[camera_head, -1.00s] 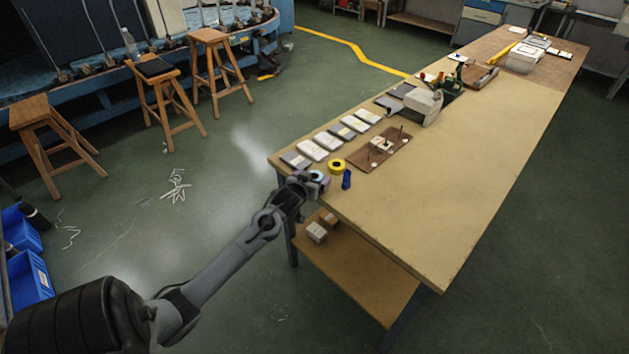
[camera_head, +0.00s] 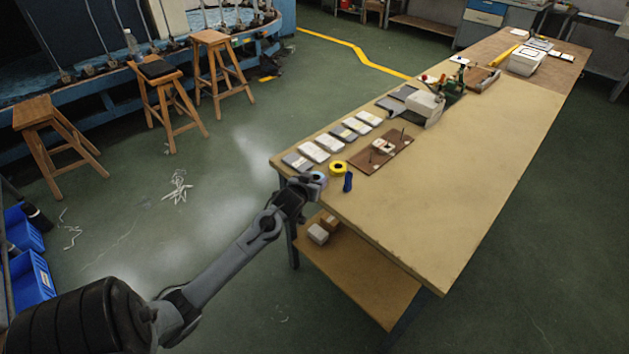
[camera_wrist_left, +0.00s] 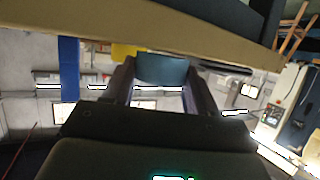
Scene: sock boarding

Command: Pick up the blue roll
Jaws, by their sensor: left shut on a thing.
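My left gripper (camera_head: 308,184) is at the near left corner of the long table (camera_head: 440,190). It is shut on the blue roll (camera_head: 319,178), a small light-blue ring that shows just past the fingers. In the left wrist view the blue roll (camera_wrist_left: 162,68) sits between the two fingers of the left gripper (camera_wrist_left: 160,80), close to the tan table edge (camera_wrist_left: 140,25). Whether the roll still touches the table cannot be told. The right gripper is not in view.
A yellow roll (camera_head: 338,168) and an upright dark-blue object (camera_head: 348,182) stand just right of the gripper. A brown board with pegs (camera_head: 381,153) and a row of flat packs (camera_head: 328,142) lie behind. The table's right side is clear.

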